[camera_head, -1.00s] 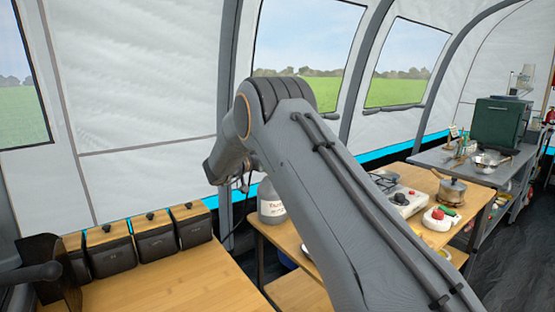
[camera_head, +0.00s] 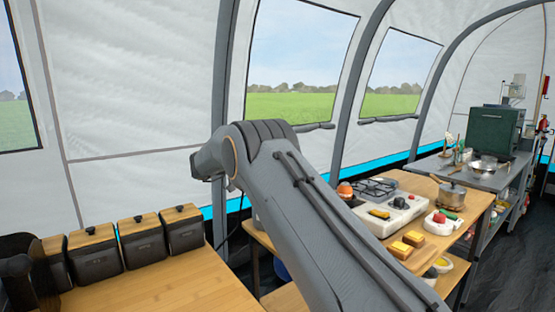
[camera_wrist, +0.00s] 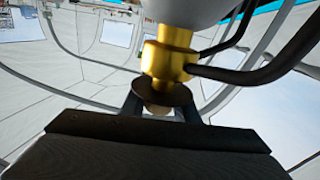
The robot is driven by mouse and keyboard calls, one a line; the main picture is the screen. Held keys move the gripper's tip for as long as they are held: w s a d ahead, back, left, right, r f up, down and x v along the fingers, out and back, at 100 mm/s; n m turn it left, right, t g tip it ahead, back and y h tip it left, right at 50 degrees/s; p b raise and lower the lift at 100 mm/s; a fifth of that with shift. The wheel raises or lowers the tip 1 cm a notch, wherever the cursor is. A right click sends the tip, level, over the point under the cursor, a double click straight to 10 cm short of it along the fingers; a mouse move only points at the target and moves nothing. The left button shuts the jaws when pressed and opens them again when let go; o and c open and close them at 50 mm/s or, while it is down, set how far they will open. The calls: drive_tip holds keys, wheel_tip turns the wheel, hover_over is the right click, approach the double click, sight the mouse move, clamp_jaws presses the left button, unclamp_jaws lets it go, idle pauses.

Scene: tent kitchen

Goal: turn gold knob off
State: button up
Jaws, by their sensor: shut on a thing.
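In the wrist view the gold knob (camera_wrist: 166,62) is a shiny brass fitting under a pale rounded body (camera_wrist: 185,8), with dark hoses running off to the right. A dull brown-grey disc (camera_wrist: 150,88) sits at its lower end. My gripper (camera_wrist: 160,108) is at this lower end, its two dark fingers on either side, shut on the knob; the disc partly hides the contact. I cannot tell how far the knob is turned. In the head view my arm hides the gripper and the knob.
A wooden table holds a white stove (camera_head: 395,210), a pot (camera_head: 451,193) and yellow blocks (camera_head: 405,246). Lidded dark canisters (camera_head: 143,240) line the left counter (camera_head: 165,280). A green box (camera_head: 493,132) stands on the far grey table.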

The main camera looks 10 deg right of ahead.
drive_tip(key=shift+r, duration=0.1)
drive_tip(key=o, duration=1.1)
drive_tip(key=shift+c, duration=0.2)
drive_tip(key=s+a+b, duration=0.1)
drive_tip(key=a, duration=0.6)
drive_tip(key=shift+s+a, duration=0.15)
drive_tip(key=shift+a, duration=0.15)
